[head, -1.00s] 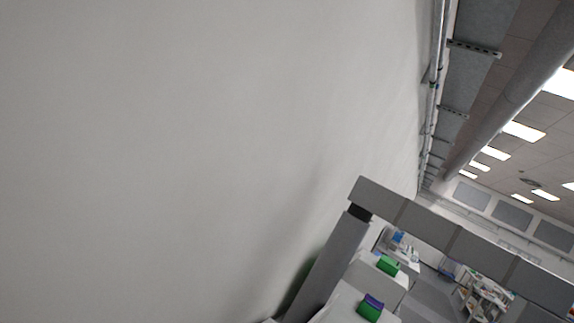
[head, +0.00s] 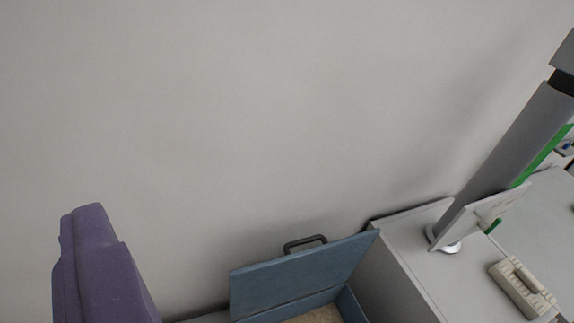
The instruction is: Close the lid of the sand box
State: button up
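The sand box is a blue-grey box (head: 353,303) at the bottom centre of the head view, cut off by the lower edge. Its lid (head: 300,275) is open and stands raised at the back, near the wall. A dark handle (head: 305,242) sits on the lid's upper edge. Tan sand (head: 318,314) shows inside the box. My gripper does not show in this view.
A purple block-like object (head: 95,265) stands left of the box. A grey cabinet or bench (head: 400,250) adjoins it on the right, with a grey post (head: 510,145), a white panel (head: 475,215) and a beige device (head: 522,290). A pale wall (head: 250,110) fills the back.

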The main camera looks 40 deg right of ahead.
aim_at(256, 288)
jog(key=k+j+z, duration=0.1)
jog(key=k+z, duration=0.45)
jog(key=z, duration=0.15)
jog(key=k+z, duration=0.3)
